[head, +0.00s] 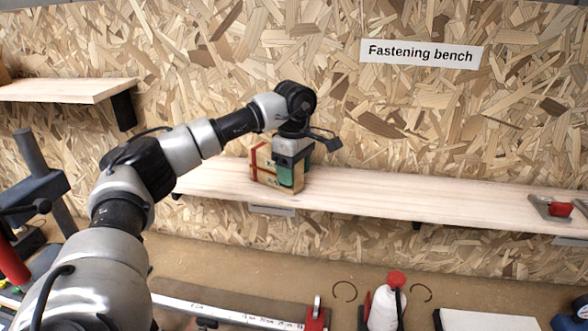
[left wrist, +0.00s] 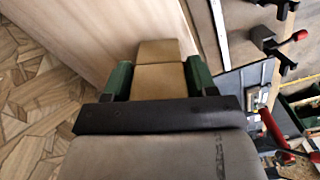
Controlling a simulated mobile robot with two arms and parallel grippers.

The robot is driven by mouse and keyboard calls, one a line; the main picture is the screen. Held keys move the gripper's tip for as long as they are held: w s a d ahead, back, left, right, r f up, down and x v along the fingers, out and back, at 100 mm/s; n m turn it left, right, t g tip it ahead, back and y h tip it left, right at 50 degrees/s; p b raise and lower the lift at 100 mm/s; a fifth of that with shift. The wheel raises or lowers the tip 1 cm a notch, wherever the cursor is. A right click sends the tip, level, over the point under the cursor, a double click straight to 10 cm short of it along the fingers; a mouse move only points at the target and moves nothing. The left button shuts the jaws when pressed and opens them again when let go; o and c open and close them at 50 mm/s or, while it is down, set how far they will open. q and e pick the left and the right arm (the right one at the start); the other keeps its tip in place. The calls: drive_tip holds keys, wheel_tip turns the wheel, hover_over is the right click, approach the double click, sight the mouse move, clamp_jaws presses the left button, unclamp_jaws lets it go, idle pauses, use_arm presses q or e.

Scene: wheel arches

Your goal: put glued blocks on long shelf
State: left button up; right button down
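The glued blocks (head: 268,174), pale wood with a red band, are upright at the long shelf (head: 400,198), left of its middle. Their bottom looks level with the shelf top; whether they bear on it I cannot tell for sure. My left gripper (head: 293,172) comes down over their right end, its green fingers on either side. In the left wrist view the blocks (left wrist: 158,78) fill the space between the two green fingers (left wrist: 160,80), with no clear gap. The fingers hide part of the blocks. My right gripper is in neither view.
A red and metal item (head: 552,208) lies at the shelf's right end. A shorter shelf (head: 70,90) is at upper left. The bench below holds a white bottle with a red cap (head: 387,305) and a ruler (head: 225,311). The shelf between blocks and red item is clear.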

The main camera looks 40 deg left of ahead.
use_arm(q)
drive_tip(key=shift+o, duration=1.3)
drive_tip(key=shift+r, duration=0.55)
wheel_tip(320, 180, up, 5)
drive_tip(key=shift+b, duration=0.95)
wheel_tip(320, 180, up, 5)
drive_tip(key=shift+r+p, duration=0.1)
drive_tip(key=shift+p, duration=0.2)
drive_tip(key=shift+r, duration=0.55)
